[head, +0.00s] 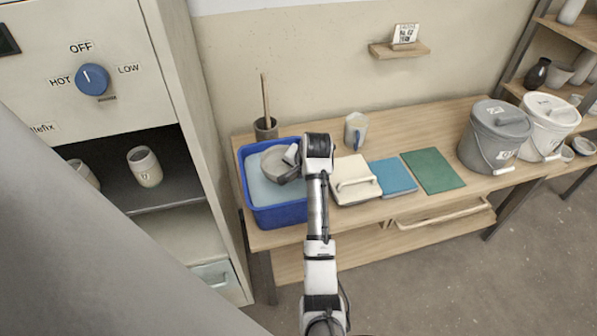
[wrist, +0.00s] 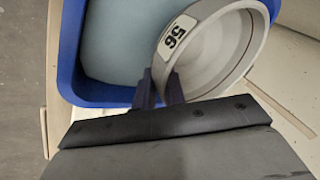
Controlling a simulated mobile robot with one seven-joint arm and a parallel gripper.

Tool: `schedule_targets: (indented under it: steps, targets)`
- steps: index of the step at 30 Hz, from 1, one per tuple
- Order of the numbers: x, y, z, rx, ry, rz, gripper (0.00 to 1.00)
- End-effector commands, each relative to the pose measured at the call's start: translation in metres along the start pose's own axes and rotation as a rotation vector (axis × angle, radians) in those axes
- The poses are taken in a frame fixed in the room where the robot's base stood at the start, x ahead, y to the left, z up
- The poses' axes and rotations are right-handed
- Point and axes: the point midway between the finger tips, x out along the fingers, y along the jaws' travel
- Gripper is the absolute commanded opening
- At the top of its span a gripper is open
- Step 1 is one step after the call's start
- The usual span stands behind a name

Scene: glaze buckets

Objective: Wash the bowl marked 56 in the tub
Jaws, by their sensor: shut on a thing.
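The bowl marked 56 (wrist: 215,55) is pale grey and round, with a white label reading 56 near its rim in the wrist view. My gripper (wrist: 162,90) is shut on the near edge of this bowl. In the head view the bowl (head: 273,164) shows at the tub's right part, partly hidden by my gripper (head: 287,168). The blue tub (head: 281,215) holds pale blue water (head: 262,193). The bowl is over or in the tub; I cannot tell whether it touches the water. The tub's wall (wrist: 68,50) also shows in the wrist view.
A cup with a stick (head: 266,128) stands behind the tub. To the right are a jug (head: 356,131), a cream box-like thing with a handle (head: 352,168), a blue mat (head: 392,177), a green mat (head: 433,171) and two lidded buckets. A kiln-like cabinet (head: 75,85) stands left.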

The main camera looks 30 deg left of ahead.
Motion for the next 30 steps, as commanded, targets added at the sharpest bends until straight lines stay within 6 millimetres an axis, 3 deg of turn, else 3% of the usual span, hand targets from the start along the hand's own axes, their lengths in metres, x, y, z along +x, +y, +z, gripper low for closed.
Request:
schedule_targets:
  steps: [13,30]
  targets:
    - [-0.005,-0.003,-0.002,-0.001,0.003,-0.003,0.0]
    - [-0.058,-0.026,-0.017,0.0,0.003,-0.003,0.0]
